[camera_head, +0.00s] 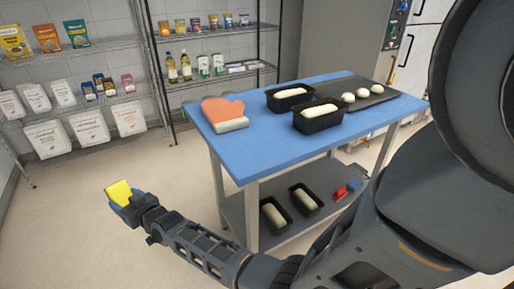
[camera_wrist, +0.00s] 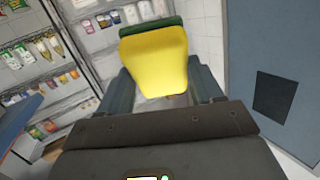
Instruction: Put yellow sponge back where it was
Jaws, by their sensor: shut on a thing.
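The yellow sponge (camera_head: 120,191) with a green layer is held in my gripper (camera_head: 124,198) at the left of the head view. It is in the air over the floor, left of the blue table. In the wrist view the sponge (camera_wrist: 156,62) sits between the two fingers of my gripper (camera_wrist: 163,85), its yellow side facing the camera and a green strip along its far edge. The gripper is shut on it. The spot where the sponge was before cannot be told from these frames.
Stocked wire shelves (camera_head: 80,47) line the back wall. Floor left of the table is clear.

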